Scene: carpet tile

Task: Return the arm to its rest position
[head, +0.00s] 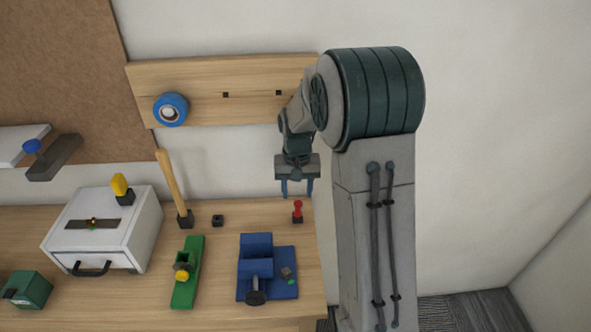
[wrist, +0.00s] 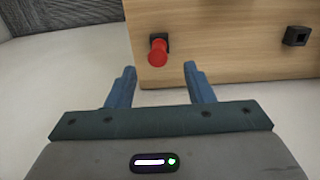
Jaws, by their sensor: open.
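My gripper (head: 297,190) hangs fingers down in front of the wall, over the back right part of the workbench. Its two blue fingers are apart with nothing between them. The wrist view shows the open fingers (wrist: 158,85) too. A small red-handled piece (head: 297,210) stands in a dark base on the bench, below and apart from the fingers. In the wrist view a red knob (wrist: 157,52) on a dark base shows beyond the gap between the fingers. My arm is bent, with its forearm leaning down to the left from the large dark joint.
The workbench (head: 220,300) holds a blue vise (head: 258,275), a green plane (head: 188,280), a wooden-handled tool (head: 172,185) and a white drawer box (head: 110,235). A wall board (head: 200,80) carries a blue roll (head: 170,109). The right side is clear.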

